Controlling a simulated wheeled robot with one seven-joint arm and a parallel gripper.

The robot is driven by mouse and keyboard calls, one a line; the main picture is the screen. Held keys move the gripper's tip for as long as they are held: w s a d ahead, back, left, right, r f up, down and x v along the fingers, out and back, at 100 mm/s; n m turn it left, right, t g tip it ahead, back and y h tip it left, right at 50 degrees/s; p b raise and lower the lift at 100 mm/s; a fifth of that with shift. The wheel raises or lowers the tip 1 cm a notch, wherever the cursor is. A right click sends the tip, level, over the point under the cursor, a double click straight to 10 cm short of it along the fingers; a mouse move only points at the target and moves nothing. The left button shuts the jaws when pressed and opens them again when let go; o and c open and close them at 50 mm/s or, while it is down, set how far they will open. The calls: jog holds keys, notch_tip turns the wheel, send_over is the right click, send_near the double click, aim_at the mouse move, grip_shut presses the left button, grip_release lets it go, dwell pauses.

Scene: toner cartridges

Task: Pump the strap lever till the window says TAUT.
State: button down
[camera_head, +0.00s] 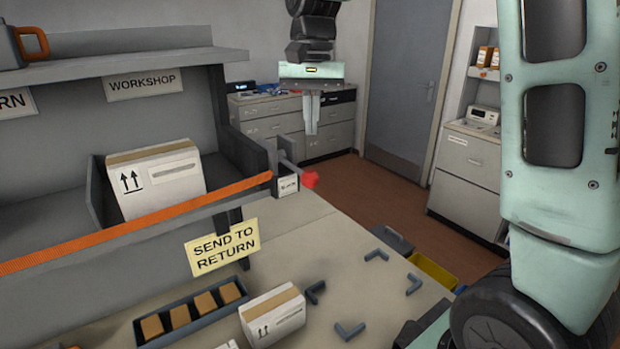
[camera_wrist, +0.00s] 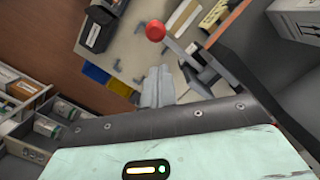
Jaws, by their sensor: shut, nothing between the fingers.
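The strap lever ends in a red knob (camera_head: 311,180) and sticks out from a small ratchet housing (camera_head: 270,160) at the right end of the shelf. The window (camera_head: 288,186) on the housing's front has dark lettering too small to read. An orange strap (camera_head: 150,223) runs from the housing to the left, across the bay with a white carton (camera_head: 165,190). My gripper (camera_head: 311,132) is shut and empty, pointing down above the knob in the head view. In the wrist view the fingers (camera_wrist: 158,72) are apart from the red knob (camera_wrist: 155,30).
Below lie a bench (camera_head: 345,275) with dark corner brackets, a second carton (camera_head: 274,315) and a tray of brown blocks (camera_head: 138,334). A yellow bin (camera_head: 432,272) is beyond the bench edge. Open floor lies towards the door and drawers.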

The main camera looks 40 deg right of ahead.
notch_tip(320, 180, up, 9)
jog(key=b, duration=0.1)
jog(key=shift+w+d, duration=0.3)
jog(key=shift+f, duration=0.25)
dwell(1.0)
